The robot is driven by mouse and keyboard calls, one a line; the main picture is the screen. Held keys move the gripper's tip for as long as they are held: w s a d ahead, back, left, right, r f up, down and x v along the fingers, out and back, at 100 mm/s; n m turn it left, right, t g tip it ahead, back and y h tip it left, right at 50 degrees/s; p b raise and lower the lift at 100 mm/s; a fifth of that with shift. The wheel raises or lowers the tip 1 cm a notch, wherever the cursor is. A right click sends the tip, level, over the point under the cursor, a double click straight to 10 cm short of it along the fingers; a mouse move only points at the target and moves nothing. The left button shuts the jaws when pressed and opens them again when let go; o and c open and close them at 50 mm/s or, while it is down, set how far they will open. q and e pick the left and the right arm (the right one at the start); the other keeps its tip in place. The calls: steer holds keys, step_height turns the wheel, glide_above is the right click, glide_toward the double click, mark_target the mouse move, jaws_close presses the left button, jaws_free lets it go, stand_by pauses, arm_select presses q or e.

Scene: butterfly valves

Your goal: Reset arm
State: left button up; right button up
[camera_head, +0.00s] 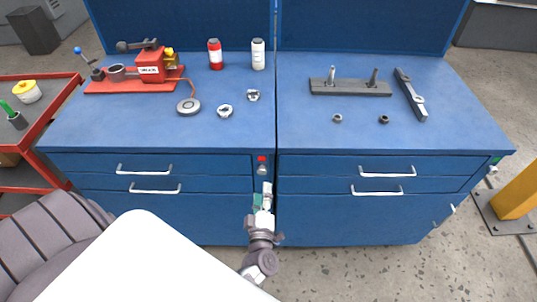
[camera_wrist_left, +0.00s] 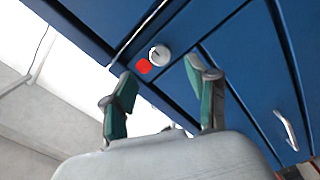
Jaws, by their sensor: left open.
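My left gripper (camera_head: 263,194) hangs in front of the blue workbench, just below a red button (camera_head: 262,159) on the cabinet front. In the left wrist view my left gripper (camera_wrist_left: 158,70) has its two green-padded fingers spread apart with nothing between them. The red button (camera_wrist_left: 143,66) and a round silver lock (camera_wrist_left: 159,55) show past the fingertips. Whether the fingertips touch the cabinet cannot be told. My right gripper is in neither view.
The blue workbench (camera_head: 225,130) carries a red fixture (camera_head: 150,70), two bottles, small metal parts, a grey stand (camera_head: 350,88) and a grey bar (camera_head: 410,95). Drawer handles (camera_head: 388,174) stick out of its front. A red cart (camera_head: 50,115) is left, a yellow post (camera_head: 515,198) right.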

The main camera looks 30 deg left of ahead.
arm_select(q)
steer(key=s+d+f+m+g+h, duration=0.1)
steer(key=s+d+f+m+h, duration=0.25)
steer(key=f, duration=0.35)
steer(key=s+d+f+m+g+h, duration=0.2)
steer(key=s+d+f+m, duration=0.1)
steer(key=f+m, duration=0.3)
steer(key=s+d+f+m+g+h, duration=0.1)
steer(key=s+d+f+m+h, duration=0.2)
steer(key=f, duration=0.4)
steer(key=s+a+f+m+g, duration=0.1)
steer(key=s+f+m+g, duration=0.2)
steer(key=s, duration=0.6)
steer(key=s+a+f+m+g, duration=0.2)
steer(key=s+f+m+g, duration=0.1)
steer(key=s+f, duration=0.4)
steer(key=s+a+f+m+g, duration=0.1)
steer(key=s+f+m+g, duration=0.2)
steer(key=s, duration=0.9)
step_height(320, 180, down, 2)
steer(key=shift+s+a+f+g+h, duration=0.2)
steer(key=shift+a+g+h, duration=0.2)
steer(key=shift+g, duration=0.3)
